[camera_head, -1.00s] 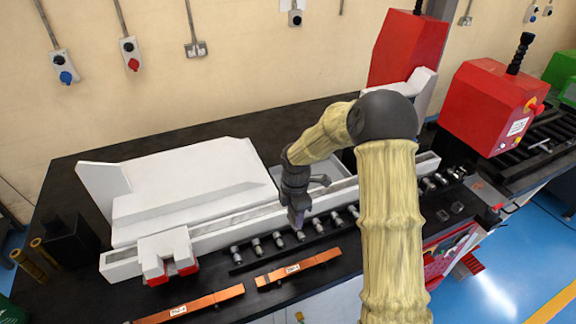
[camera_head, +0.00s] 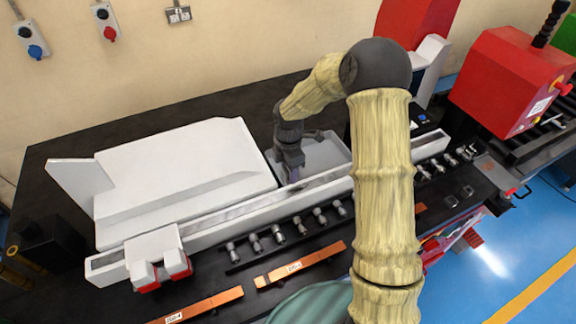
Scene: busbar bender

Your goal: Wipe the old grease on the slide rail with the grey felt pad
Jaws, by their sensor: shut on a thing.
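The slide rail (camera_head: 212,222) is a long white channel running from lower left to upper right across the black bench. Its inner groove looks mottled grey, but I cannot clearly make out the old grease. My gripper (camera_head: 292,174) points down at the rail's rear edge, near the middle of its length. It is shut on a small greyish-purple piece at its tips, apparently the felt pad (camera_head: 294,177), mostly hidden by the fingers. I cannot tell whether the pad touches the rail.
A grey tray (camera_head: 328,150) lies just behind the rail, with a large white block (camera_head: 180,165) to its left. A white clamp with red tips (camera_head: 155,255) straddles the rail's left end. Several metal fittings (camera_head: 278,234) and orange bars (camera_head: 300,263) lie in front.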

